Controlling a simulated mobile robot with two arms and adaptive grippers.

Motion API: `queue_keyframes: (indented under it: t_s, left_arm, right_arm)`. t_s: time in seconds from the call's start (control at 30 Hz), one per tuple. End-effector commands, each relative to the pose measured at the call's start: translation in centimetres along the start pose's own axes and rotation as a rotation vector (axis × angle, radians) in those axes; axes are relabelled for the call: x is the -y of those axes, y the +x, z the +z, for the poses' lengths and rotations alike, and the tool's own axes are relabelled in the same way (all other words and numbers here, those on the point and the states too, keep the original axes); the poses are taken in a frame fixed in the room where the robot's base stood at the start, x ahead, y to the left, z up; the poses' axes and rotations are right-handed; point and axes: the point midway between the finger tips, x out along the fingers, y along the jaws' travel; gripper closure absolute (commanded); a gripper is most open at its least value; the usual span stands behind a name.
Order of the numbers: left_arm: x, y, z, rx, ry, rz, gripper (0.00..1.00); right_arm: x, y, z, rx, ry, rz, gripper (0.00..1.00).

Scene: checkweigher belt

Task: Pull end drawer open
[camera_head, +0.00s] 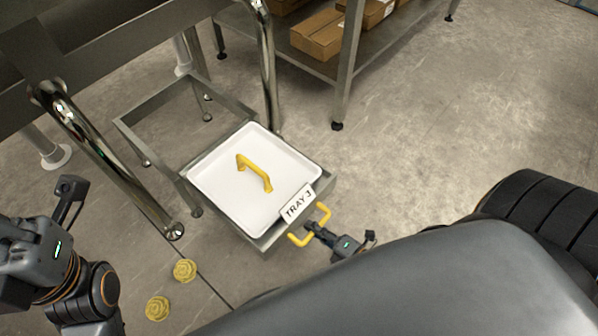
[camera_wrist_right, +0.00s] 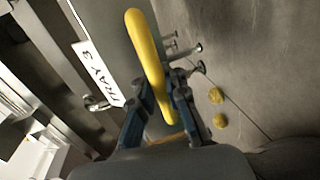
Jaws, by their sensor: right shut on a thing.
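The end drawer (camera_head: 262,241) is a shallow metal drawer with a white plate labelled TRAY 3 (camera_head: 298,204) and a yellow pull handle on its front (camera_head: 324,213). It juts out of a low metal frame (camera_head: 160,104) toward me. A white tray with a yellow top handle (camera_head: 221,184) sits in it. My right gripper (camera_head: 309,229) is shut on the yellow front handle. In the right wrist view, its fingers (camera_wrist_right: 160,96) sit on both sides of the handle bar (camera_wrist_right: 142,42). My left gripper (camera_head: 70,192) is at the left edge, away from the drawer; its jaw opening is unclear.
Polished metal legs (camera_head: 110,162) stand left of and behind the drawer. A shelf with cardboard boxes (camera_head: 318,36) is at the back. Two yellow round pieces (camera_head: 185,270) (camera_head: 158,308) lie on the floor at lower left. The floor right of the drawer is clear.

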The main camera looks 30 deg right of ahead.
Motion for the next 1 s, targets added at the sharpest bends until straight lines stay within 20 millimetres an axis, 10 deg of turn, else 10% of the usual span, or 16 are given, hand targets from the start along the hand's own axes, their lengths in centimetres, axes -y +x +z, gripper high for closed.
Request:
queue_keyframes:
  t_s: [0.3, 0.8, 1.0]
  left_arm:
    - [0.0, -0.4, 0.0, 0.023, -0.003, -0.005, 1.00]
    - [0.0, -0.7, 0.1, 0.037, -0.004, -0.007, 1.00]
    - [0.0, -0.7, 0.1, 0.034, -0.003, -0.006, 1.00]
  right_arm:
    - [0.6, -3.9, 0.2, 0.002, -0.001, 0.004, 1.00]
    - [0.7, -4.5, 0.3, 0.003, -0.002, 0.007, 1.00]
    - [0.8, -4.5, 0.2, 0.002, -0.001, 0.005, 0.64]
